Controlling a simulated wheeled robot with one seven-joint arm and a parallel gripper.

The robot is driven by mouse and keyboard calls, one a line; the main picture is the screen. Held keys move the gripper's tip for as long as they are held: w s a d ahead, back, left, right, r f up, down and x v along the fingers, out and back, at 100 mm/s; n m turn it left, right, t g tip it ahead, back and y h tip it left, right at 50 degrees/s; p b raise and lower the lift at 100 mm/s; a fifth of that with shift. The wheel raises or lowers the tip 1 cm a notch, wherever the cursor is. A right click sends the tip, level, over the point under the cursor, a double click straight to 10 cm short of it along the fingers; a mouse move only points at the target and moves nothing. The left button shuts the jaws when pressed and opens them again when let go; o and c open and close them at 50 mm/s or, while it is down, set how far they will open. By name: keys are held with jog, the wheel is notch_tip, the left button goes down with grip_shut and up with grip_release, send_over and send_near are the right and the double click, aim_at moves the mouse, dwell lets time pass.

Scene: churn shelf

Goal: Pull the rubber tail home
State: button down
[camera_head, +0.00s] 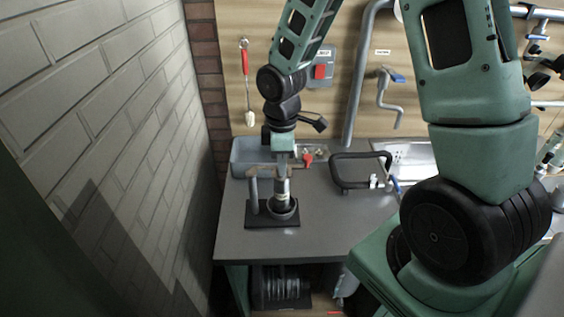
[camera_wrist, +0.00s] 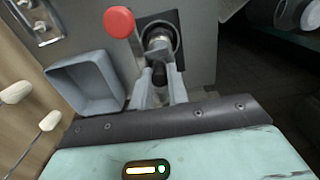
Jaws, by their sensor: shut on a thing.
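A dark base plate (camera_head: 262,220) lies on the grey bench with a round ring (camera_head: 288,215) and an upright grey post at its left (camera_head: 254,190). A pale metal cylinder (camera_head: 283,190) stands in the ring; in the wrist view the cylinder (camera_wrist: 157,38) shows its round end. My gripper (camera_wrist: 160,82) points down above it, with its fingers close on either side of a short black piece (camera_wrist: 158,73), which looks like the rubber tail. It is shut on this piece. The lower end of the tail is hidden.
A blue-grey tray (camera_head: 243,155) stands behind, near the wall. A red knob (camera_wrist: 118,22) rises close by the plate. A black handled frame (camera_head: 335,172) lies to the right. A brick wall (camera_head: 130,130) closes the left side. The front bench is clear.

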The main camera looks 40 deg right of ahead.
jog(key=shift+r+p, duration=0.8)
jog(key=shift+p, duration=0.05)
dwell(0.3)
jog(key=c, duration=1.3)
grip_release()
jog(key=shift+r, duration=0.1)
notch_tip(320, 180, up, 7)
jog(key=p, duration=0.7)
